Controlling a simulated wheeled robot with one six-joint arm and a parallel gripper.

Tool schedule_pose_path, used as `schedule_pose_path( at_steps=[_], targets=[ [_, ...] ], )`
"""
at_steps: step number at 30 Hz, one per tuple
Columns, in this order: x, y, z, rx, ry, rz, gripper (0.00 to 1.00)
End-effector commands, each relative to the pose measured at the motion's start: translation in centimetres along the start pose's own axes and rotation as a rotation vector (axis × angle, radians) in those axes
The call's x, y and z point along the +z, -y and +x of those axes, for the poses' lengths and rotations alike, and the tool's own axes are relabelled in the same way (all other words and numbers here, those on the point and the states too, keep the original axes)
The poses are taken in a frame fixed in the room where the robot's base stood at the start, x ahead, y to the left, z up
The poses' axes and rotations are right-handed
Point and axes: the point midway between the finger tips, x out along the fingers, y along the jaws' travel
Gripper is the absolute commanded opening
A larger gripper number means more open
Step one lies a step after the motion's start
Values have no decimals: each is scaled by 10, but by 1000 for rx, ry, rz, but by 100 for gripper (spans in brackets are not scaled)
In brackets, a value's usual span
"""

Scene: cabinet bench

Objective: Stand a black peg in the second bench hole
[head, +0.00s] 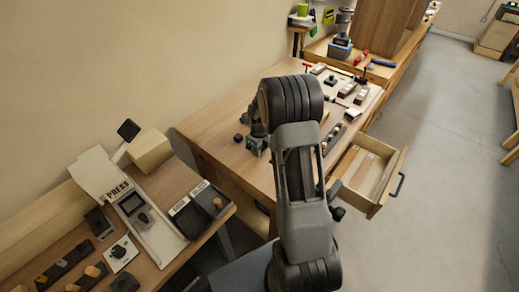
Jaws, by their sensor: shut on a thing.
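My gripper (256,150) is low over the left part of the wooden bench, pointing down. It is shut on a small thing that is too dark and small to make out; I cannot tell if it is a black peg. A small black block (238,138) stands on the bench just left of the gripper. A dark strip with a row of light round spots (333,138) lies on the bench right of my arm. My arm hides part of it, and I cannot tell which hole is the second.
An open drawer (382,202) juts from the bench's front right. Tools and small blocks (347,88) crowd the bench's far end. A nearer bench at lower left holds a white press board (150,228) and a dark peg strip (65,262). Bare bench top (215,125) lies around the gripper.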

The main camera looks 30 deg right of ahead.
Motion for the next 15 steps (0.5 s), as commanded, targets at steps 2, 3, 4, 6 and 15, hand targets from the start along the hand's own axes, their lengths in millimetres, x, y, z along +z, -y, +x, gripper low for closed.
schedule_pose_path(
  at_steps=[2,3,4,6,15],
  targets=[
    [0,0,2,0,0,0,6],
    [0,0,2,0,0,0,6],
    [0,0,2,0,0,0,6],
    [0,0,2,0,0,0,6],
    [0,0,3,1,-1,0,41]
  ],
)
